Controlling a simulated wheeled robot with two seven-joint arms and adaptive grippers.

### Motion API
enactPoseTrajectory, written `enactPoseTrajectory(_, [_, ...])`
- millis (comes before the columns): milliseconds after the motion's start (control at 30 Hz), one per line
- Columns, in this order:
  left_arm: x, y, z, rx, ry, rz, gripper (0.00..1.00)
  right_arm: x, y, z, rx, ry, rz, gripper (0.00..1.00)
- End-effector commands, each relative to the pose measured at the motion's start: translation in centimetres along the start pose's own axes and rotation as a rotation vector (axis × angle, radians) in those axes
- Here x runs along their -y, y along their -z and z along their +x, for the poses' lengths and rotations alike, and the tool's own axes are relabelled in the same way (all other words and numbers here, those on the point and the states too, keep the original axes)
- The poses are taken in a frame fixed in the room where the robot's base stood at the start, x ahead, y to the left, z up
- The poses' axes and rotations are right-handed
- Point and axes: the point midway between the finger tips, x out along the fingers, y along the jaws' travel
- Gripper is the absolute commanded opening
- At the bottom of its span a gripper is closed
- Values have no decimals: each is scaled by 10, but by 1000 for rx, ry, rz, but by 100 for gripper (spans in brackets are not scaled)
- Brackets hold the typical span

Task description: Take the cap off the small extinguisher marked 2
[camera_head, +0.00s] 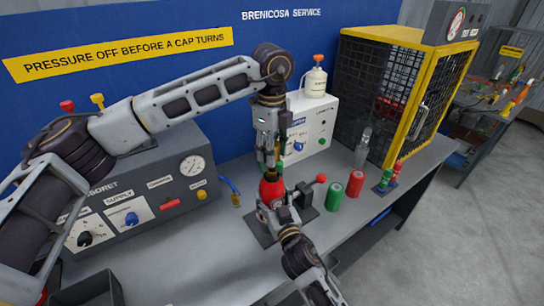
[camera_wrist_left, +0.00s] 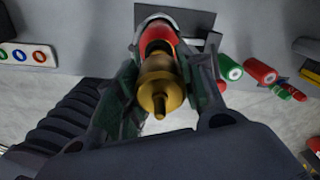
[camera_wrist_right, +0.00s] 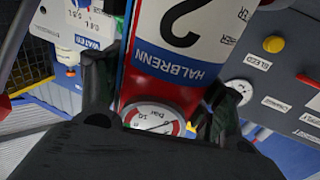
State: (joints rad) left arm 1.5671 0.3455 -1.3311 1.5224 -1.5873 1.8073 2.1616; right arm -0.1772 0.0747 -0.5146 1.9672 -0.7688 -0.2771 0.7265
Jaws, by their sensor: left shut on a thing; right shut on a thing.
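The small red extinguisher (camera_head: 272,188) stands upright on a dark plate on the bench. Its label (camera_wrist_right: 190,35) carries the figure 2 and the word HALBRENN in the right wrist view. A round gauge (camera_wrist_right: 152,118) sits on it; its needle reading is unclear. The brass cap (camera_wrist_left: 160,85) is on top of the extinguisher. My left gripper (camera_head: 269,160) reaches down from above and is shut on the cap, fingers on both sides. My right gripper (camera_wrist_right: 157,105) is shut on the extinguisher's body from the front, its fingers either side of the gauge.
A dark clamp with a red knob (camera_head: 320,179) stands right beside the extinguisher. Green (camera_head: 335,197) and red (camera_head: 355,183) cylinders stand further right. A grey control box (camera_head: 150,195) is at left, a white box (camera_head: 318,125) behind, a yellow-framed cage (camera_head: 400,90) at back right. The front bench is mostly clear.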

Motion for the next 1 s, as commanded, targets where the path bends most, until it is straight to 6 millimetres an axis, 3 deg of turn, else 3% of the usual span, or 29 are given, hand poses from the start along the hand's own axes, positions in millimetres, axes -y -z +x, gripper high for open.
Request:
enactPoseTrajectory(367, [0, 0, -8, 0, 2, 0, 10, 0, 0, 0, 1, 0, 1, 1])
enactPoseTrajectory(400, [0, 0, -8, 0, 2, 0, 10, 0, 0, 0, 1, 0, 1, 73])
enactPoseTrajectory(567, [0, 0, -8, 0, 1, 0, 10, 0, 0, 0, 1, 0, 0, 93])
enactPoseTrajectory(1000, [0, 0, -8, 0, 1, 0, 10, 0, 0, -1, 0, 0, 0, 93])
